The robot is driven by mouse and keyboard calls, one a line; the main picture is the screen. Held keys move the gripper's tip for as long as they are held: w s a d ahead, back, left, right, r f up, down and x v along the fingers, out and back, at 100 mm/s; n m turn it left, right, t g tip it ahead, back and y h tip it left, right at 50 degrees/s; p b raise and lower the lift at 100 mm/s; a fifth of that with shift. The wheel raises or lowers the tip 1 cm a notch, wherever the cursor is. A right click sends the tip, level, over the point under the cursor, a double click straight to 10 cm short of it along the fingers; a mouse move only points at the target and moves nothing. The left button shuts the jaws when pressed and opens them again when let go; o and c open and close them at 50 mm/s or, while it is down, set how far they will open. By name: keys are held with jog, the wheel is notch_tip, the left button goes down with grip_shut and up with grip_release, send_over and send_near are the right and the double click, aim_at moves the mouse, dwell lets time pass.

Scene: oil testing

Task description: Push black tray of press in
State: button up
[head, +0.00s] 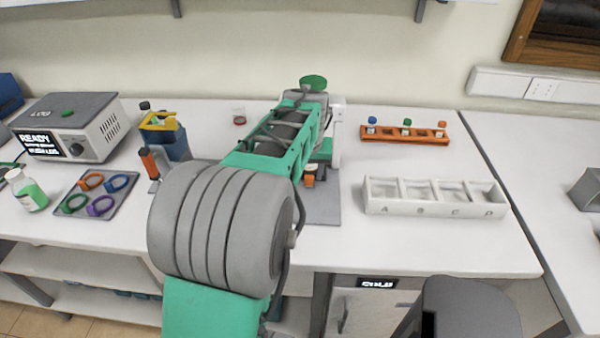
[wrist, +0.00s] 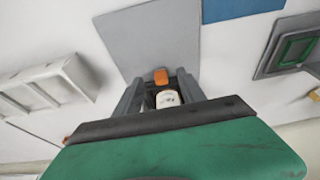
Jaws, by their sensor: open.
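The press (head: 336,135) stands at the back middle of the bench in the head view, with a green knob (head: 313,82) on top. My arm covers much of it. I cannot make out its black tray in either view. My gripper (wrist: 160,78) is open in the wrist view, low in front of the press. A small object with an orange top and white body (wrist: 167,99) shows between its grey fingers; I cannot tell whether they touch it. The orange part also shows in the head view (head: 309,181).
A grey plate (head: 322,208) lies below the gripper. A white compartment rack (head: 435,207) and orange vial rack (head: 395,133) are to the right. A ring tray (head: 98,194), a blue holder (head: 173,148) and a grey READY device (head: 75,128) are to the left.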

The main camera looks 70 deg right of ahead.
aim_at(308, 176)
jog(key=shift+h, duration=0.5)
jog(key=d+f, duration=0.1)
jog(key=f, duration=0.1)
jog(key=d+f+p, duration=0.1)
jog(key=d+f, duration=0.1)
jog(key=w+d+f, duration=0.1)
jog(key=d+f, duration=0.1)
jog(key=shift+d+f, duration=0.1)
grip_shut()
dwell(0.9)
